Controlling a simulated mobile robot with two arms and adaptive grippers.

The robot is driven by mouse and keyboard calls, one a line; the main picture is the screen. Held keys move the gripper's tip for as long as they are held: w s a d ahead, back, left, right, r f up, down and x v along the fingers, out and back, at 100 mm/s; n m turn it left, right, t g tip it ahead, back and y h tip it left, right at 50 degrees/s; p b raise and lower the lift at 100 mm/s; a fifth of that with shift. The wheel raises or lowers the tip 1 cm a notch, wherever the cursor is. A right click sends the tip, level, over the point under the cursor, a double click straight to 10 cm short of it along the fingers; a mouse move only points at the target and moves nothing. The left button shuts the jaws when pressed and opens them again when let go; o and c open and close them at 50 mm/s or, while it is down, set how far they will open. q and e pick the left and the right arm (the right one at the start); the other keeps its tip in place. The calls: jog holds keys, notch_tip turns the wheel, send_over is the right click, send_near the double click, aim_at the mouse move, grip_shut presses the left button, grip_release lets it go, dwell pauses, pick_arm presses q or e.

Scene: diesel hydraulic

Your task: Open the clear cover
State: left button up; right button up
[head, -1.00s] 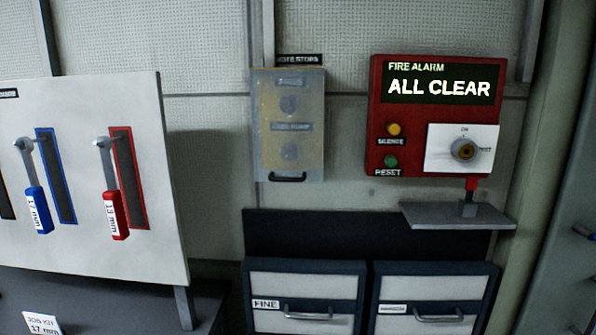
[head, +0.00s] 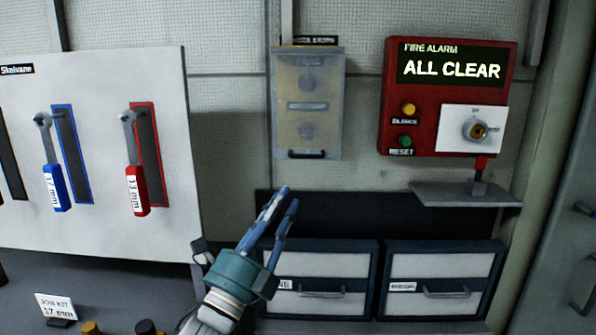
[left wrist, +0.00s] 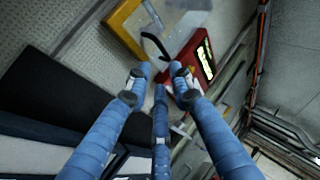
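The clear cover (head: 308,118) is a see-through box front on the wall, shut over a panel with two round buttons. A black handle (head: 306,154) runs along its bottom edge. My left gripper (head: 288,198) is below the cover in the head view, fingers pointing up and a little right, apart from the handle. In the left wrist view the gripper's fingers (left wrist: 160,76) are spread with nothing between them, and the dark handle (left wrist: 155,44) shows just beyond the tips, near a yellow-edged panel (left wrist: 124,25). My right gripper is not in view.
A red fire alarm box (head: 394,90) hangs right of the cover, above a small grey shelf (head: 465,193). White-fronted drawers (head: 322,258) sit below. A white tool board (head: 95,205) with hanging wrenches stands to the left.

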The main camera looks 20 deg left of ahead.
pick_arm(q)
jog(key=p, duration=0.4)
send_near(315, 144)
jog(key=a+x, duration=0.1)
jog(key=x, duration=0.3)
jog(key=shift+w+d, duration=0.15)
jog(key=shift+d, duration=0.4)
grip_shut()
